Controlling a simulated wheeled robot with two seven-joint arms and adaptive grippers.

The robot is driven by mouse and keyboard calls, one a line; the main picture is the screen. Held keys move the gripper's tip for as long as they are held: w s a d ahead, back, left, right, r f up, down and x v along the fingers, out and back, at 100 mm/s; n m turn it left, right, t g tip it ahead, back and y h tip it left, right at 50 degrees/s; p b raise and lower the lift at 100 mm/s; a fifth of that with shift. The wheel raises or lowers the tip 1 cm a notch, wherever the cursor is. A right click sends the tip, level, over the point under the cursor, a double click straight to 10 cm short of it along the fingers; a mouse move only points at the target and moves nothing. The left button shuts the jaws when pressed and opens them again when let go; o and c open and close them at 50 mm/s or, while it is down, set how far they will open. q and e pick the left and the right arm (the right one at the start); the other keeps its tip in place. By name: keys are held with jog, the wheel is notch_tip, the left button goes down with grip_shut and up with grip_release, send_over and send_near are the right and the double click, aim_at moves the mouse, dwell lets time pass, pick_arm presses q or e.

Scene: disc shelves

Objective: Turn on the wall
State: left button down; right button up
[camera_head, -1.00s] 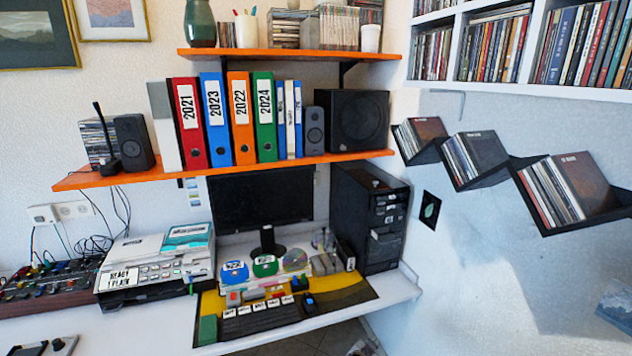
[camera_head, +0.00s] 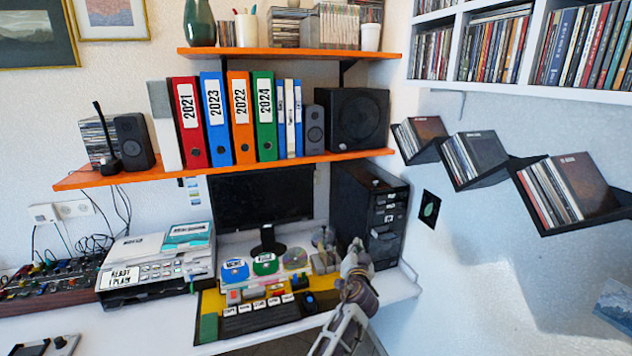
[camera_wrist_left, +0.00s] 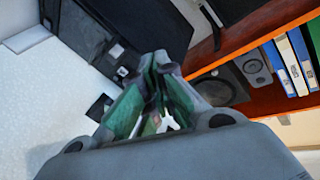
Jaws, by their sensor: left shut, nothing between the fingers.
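A small black plate with a pale green oval mark (camera_head: 430,209) is fixed on the white right-hand wall, below the disc shelves. A dark square on the white wall in the left wrist view (camera_wrist_left: 100,107) looks like the same plate. My left gripper (camera_head: 354,256) is raised over the desk's right end, in front of the black computer tower. It is left of and lower than the plate, apart from it. In the left wrist view its green-padded fingers (camera_wrist_left: 158,70) are shut and empty. My right gripper is not in view.
The black computer tower (camera_head: 371,212) stands close behind the left gripper. An orange shelf (camera_head: 210,171) with binders and speakers hangs above the desk. Black zigzag shelves (camera_head: 505,168) with discs jut from the right wall. The wall below them is mostly bare.

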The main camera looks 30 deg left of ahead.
pick_arm(q)
jog(key=s+a+r+n+g+y, duration=0.3)
jog(key=s+a+r+n+y, duration=0.4)
jog(key=a+r+n, duration=0.1)
jog(key=shift+r+n, duration=0.8)
jog(key=shift+n, duration=0.2)
jog(key=shift+n, duration=0.3)
